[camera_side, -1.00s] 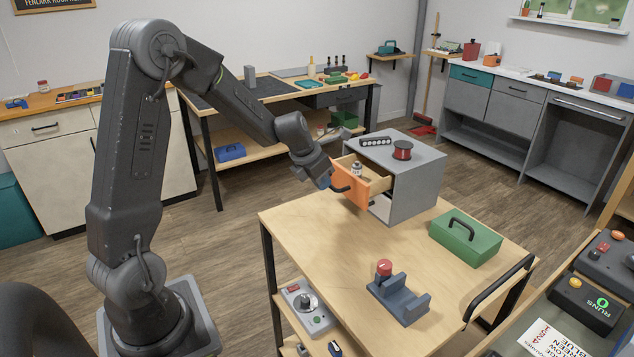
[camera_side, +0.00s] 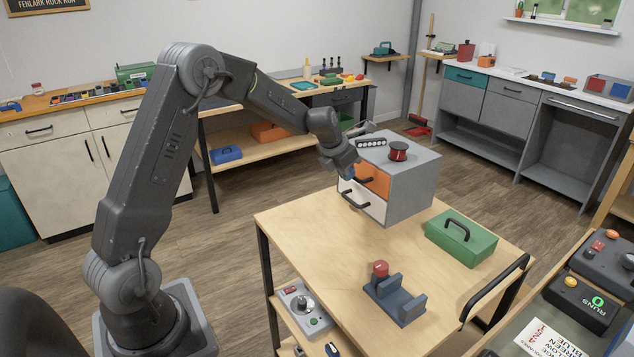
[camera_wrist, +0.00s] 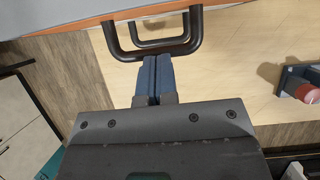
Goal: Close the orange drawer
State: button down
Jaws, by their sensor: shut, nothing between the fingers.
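The orange drawer (camera_side: 374,179) is the upper drawer of a grey cabinet (camera_side: 415,185) on the wooden cart. Its front looks flush with the cabinet face in the side view. In the wrist view its orange front (camera_wrist: 75,28) shows as a thin strip with black handles (camera_wrist: 190,42) below it. My gripper (camera_side: 349,171) is at the left part of the drawer front. Its blue fingers (camera_wrist: 151,60) are shut with nothing between them, their tips by the handle. I cannot tell whether they touch it. The drawer's inside is hidden.
Below is a white drawer (camera_side: 361,202) with a black handle. A red spool (camera_side: 398,150) and a black strip (camera_side: 371,142) sit on the cabinet top. A green box (camera_side: 462,240) and a blue-grey stand (camera_side: 396,301) are on the cart top (camera_side: 310,235), whose middle is clear.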

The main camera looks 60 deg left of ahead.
jog(key=s+r, duration=0.8)
jog(key=s+d+r+m, duration=0.3)
jog(key=s+d+m, duration=0.3)
jog(key=m, duration=0.3)
jog(key=s+d+r+m, duration=0.3)
jog(key=s+d+m, duration=0.35)
jog(key=m, duration=0.25)
jog(key=s+d+f+m, duration=0.1)
jog(key=s+d+m, duration=0.5)
jog(key=s+m, duration=0.6)
jog(key=m, duration=0.6)
jog(key=shift+f, duration=0.15)
jog(key=c, duration=1.8)
grip_release()
jog(key=shift+c, duration=0.2)
